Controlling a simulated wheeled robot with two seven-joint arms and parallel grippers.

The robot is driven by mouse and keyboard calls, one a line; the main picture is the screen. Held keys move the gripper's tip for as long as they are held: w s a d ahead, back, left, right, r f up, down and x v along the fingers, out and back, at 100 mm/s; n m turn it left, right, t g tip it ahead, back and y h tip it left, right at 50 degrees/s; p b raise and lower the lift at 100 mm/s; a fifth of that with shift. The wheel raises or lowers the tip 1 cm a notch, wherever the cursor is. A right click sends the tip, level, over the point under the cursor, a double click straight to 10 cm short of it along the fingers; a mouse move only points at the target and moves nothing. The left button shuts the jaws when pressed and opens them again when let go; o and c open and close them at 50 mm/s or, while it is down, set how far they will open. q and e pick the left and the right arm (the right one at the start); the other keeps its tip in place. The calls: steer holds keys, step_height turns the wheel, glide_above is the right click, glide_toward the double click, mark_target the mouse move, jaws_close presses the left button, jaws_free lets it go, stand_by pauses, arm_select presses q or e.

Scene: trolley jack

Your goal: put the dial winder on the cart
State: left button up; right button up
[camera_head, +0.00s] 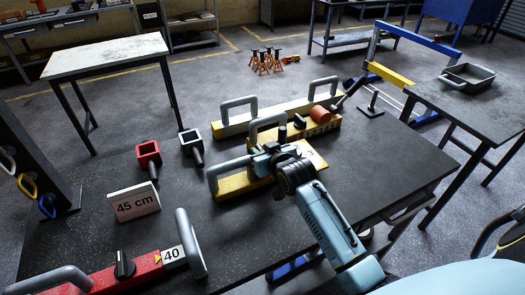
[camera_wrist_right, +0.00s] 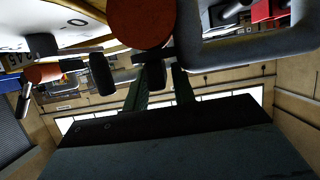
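I cannot tell which part is the dial winder. A yellow-based unit (camera_head: 245,184) with grey handles and a pale plate stands mid-table. My right gripper (camera_head: 266,160) is over it and hides part of it. In the right wrist view a red-brown round knob (camera_wrist_right: 140,22) is close to my right fingertips (camera_wrist_right: 167,70); whether they grip it is unclear. A red bar (camera_head: 140,272) with a black knob, a "40" label and grey handles lies at the near left. No thing is plainly marked as the cart; a dark side table (camera_head: 455,112) stands at right. My left gripper is not in view.
Another yellow unit with an orange cylinder (camera_head: 320,114) stands just behind. A grey tray (camera_head: 467,76) sits on the side table. The front middle of the table is clear.

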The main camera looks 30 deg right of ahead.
steer(key=shift+o, duration=0.8)
steer(key=shift+s+r, duration=0.1)
steer(key=p+v, duration=0.1)
steer(key=v, duration=1)
steer(key=shift+s, duration=0.4)
